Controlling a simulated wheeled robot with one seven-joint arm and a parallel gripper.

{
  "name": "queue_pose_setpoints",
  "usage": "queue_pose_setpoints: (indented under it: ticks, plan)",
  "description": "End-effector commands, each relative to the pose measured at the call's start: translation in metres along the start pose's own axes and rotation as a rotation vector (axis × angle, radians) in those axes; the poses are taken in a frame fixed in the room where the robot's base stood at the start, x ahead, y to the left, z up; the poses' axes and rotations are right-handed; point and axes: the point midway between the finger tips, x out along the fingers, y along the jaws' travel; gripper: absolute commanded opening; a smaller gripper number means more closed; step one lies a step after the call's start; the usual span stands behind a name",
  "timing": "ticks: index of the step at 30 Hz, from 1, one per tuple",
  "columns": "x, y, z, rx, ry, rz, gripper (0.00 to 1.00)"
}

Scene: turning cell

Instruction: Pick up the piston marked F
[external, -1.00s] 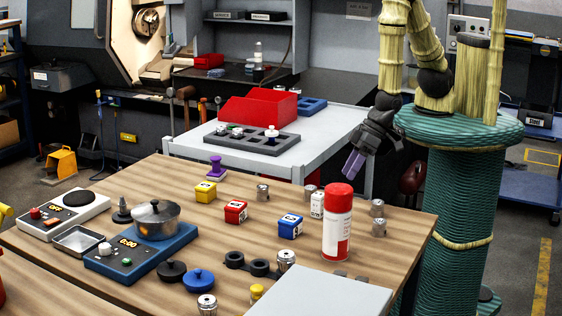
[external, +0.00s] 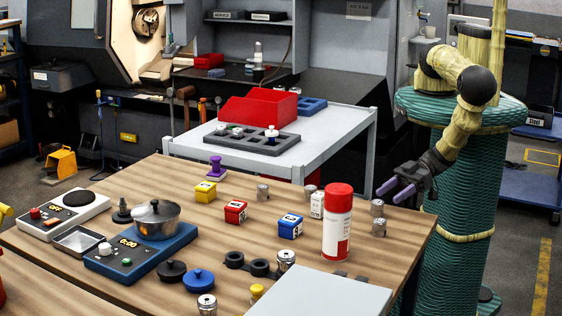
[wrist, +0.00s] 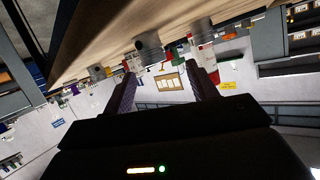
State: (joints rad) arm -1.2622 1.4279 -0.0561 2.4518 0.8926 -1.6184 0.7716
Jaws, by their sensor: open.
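Several small metal pistons stand on the wooden table. In the external view two are at its right edge, a rear one (external: 378,207) and a front one (external: 378,227). Others are one farther back (external: 263,192), one by the black rings (external: 286,260) and one at the front (external: 207,305). No letter F is readable on any. My gripper (external: 386,199) is open and empty, just right of the right-edge pair, with purple fingers pointing toward the table. In the wrist view, a grey metal cylinder (wrist: 148,47) shows beyond and between the fingertips (wrist: 162,72).
A red-and-white spray can (external: 337,235) stands left of the right-edge pistons. Yellow, red (external: 235,211) and blue (external: 290,227) boxes stand mid-table. A grey panel (external: 320,292) covers the front right. A white cart (external: 340,132) stands behind.

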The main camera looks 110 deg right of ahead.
Motion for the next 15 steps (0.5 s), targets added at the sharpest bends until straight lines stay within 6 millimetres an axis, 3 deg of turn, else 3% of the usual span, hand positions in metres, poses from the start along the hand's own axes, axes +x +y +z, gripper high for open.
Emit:
queue_pose_setpoints:
  ticks: [4, 15]
  plan:
    - [0.0056, 0.0090, 0.0139, -0.134, -0.039, -0.015, 0.58]
    - [0.0082, 0.0095, 0.0145, -0.143, -0.043, -0.015, 0.58]
